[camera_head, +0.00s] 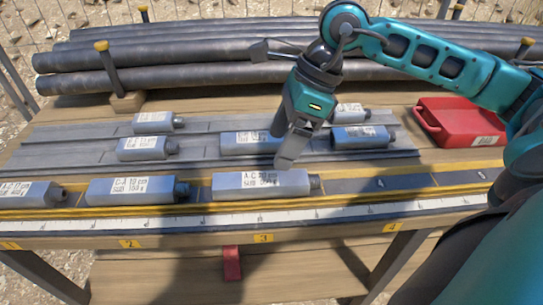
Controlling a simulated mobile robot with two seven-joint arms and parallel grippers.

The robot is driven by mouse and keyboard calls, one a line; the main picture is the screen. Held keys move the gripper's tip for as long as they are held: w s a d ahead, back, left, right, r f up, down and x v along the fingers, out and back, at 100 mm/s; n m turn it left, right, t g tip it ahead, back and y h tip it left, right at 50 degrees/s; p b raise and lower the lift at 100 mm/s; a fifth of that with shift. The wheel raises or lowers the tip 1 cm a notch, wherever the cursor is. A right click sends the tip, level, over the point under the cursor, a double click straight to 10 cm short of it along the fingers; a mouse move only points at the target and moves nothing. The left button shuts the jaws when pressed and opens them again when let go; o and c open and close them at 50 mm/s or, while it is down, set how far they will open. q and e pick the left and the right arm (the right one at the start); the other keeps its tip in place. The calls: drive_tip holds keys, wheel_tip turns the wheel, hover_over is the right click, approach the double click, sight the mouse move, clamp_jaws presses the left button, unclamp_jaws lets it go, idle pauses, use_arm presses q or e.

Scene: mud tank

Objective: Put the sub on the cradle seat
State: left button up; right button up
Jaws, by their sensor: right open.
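Several grey-blue subs with white labels and dark threaded ends lie on the bench. One sub (262,185), labelled "A.C 10 cm", lies in the front row on the yellow-edged dark strip, near the middle. My right gripper (286,150) points down just behind this sub, open; a fingertip overlaps its far edge, and I cannot tell if they touch. Another sub (138,190) lies to its left, with a further sub (28,193) at the far left. The front strip (420,181) is bare at the numbers 4 and 5. I cannot tell which part is the cradle seat. My left gripper is not in view.
Several more subs lie on the grey grooved board (75,152) behind, including one (360,137) right of my gripper. A red tray (462,122) stands at the right. Long dark pipes (190,60) and yellow-capped posts (108,65) line the back. A white ruler (200,221) runs along the front.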

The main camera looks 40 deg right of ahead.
drive_tip(key=v, duration=0.4)
drive_tip(key=shift+s, duration=0.1)
idle(0.5)
